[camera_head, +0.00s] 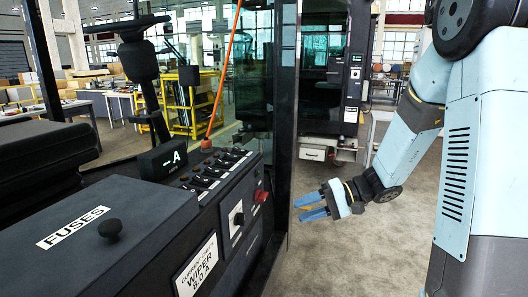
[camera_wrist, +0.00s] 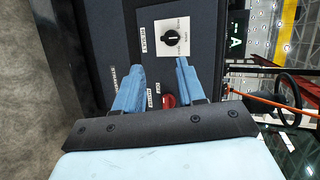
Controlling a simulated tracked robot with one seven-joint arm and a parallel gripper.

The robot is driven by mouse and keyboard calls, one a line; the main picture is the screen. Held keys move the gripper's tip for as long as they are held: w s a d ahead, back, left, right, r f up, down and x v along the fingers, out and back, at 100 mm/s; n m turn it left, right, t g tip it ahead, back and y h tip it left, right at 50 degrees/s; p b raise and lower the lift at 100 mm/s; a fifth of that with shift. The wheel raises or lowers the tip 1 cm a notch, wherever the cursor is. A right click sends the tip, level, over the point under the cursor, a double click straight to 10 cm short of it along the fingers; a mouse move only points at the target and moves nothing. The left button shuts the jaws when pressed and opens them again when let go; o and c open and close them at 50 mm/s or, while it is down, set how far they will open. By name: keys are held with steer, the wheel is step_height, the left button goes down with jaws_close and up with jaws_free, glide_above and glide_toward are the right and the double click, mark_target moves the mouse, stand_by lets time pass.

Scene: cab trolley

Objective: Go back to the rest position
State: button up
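My gripper (camera_head: 304,207) is at the right of the console in the head view, out over the floor, with its blue fingers pointing left toward the console. In the wrist view the two fingers of my gripper (camera_wrist: 158,80) stand apart with nothing between them. Behind them show the console side panel (camera_wrist: 205,18), a black rotary knob on a white plate (camera_wrist: 172,37) and a red button (camera_wrist: 168,101). My fingers look clear of the panel in the head view. My arm hangs bent at the right.
The dark console has a FUSES lid (camera_head: 75,227) with a black knob (camera_head: 110,228), a row of switches (camera_head: 216,168) and a "-A" display (camera_head: 163,161). An orange rod (camera_head: 222,82) rises from it. A cab post (camera_head: 285,110) stands behind. Grey floor (camera_head: 345,260) is clear below my gripper.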

steer(key=s+d+r+t+h, duration=0.2)
steer(key=s+d+r+h, duration=0.4)
steer(key=s, duration=0.3)
steer(key=s+d+r+t+h, duration=0.3)
steer(key=s+d+r+h, duration=0.2)
steer(key=s+r+h, duration=0.2)
steer(key=shift+s+d+r+t+h, duration=0.3)
steer(key=shift+s+d+h, duration=0.1)
steer(key=shift+s, duration=0.75)
